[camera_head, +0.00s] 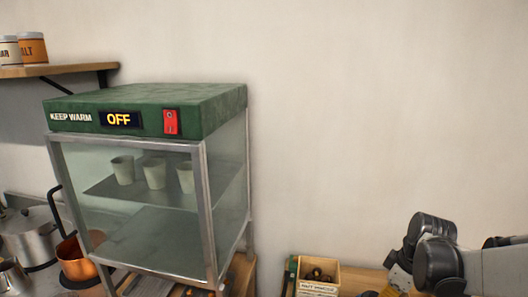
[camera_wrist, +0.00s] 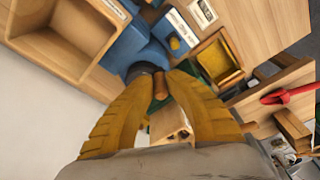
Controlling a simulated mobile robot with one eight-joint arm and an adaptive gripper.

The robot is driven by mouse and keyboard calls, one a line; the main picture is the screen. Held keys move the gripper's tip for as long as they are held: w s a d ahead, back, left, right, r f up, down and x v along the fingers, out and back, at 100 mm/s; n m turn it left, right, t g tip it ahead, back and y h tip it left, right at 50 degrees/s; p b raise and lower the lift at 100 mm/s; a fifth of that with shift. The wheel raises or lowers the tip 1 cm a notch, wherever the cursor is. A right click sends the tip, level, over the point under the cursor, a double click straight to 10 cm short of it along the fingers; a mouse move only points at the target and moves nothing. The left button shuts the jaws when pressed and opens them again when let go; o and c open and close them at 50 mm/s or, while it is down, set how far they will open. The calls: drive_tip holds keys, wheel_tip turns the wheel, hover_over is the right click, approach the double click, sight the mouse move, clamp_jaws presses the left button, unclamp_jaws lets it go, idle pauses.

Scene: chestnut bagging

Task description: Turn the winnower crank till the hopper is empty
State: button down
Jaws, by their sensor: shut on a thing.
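In the wrist view, my gripper (camera_wrist: 160,80) has its two yellow fingers closed around a small brown crank handle (camera_wrist: 160,92), which is mostly hidden between the fingertips. The winnower's blue body (camera_wrist: 124,48) is just beyond the fingertips. A wide, open wooden box (camera_wrist: 62,35) beside it looks bare in the part that shows; I cannot tell whether it is the hopper. The winnower does not show clearly in the head view, where only my arm stands at the lower right.
A green-topped warming cabinet (camera_head: 150,108) reading OFF holds several cups. Pots stand at its left. A small wooden box (camera_head: 317,290) with brown nuts sits right of it. In the wrist view, a red-handled thing (camera_wrist: 290,94) and a yellowish bin (camera_wrist: 220,62) lie to the right.

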drive_tip(key=c, duration=1.3)
unclamp_jaws()
drive_tip(key=shift+s+f, duration=0.1)
drive_tip(key=shift+r+p, duration=0.6)
drive_tip(key=shift+r, duration=0.05)
drive_tip(key=r+p, duration=0.1)
drive_tip(key=r, duration=0.1)
drive_tip(key=r+p, duration=0.3)
drive_tip(key=r, duration=0.1)
drive_tip(key=shift+w+r+p, duration=0.15)
drive_tip(key=shift+w+p, duration=0.1)
drive_tip(key=shift+p, duration=0.1)
drive_tip(key=shift+c, duration=0.2)
clamp_jaws()
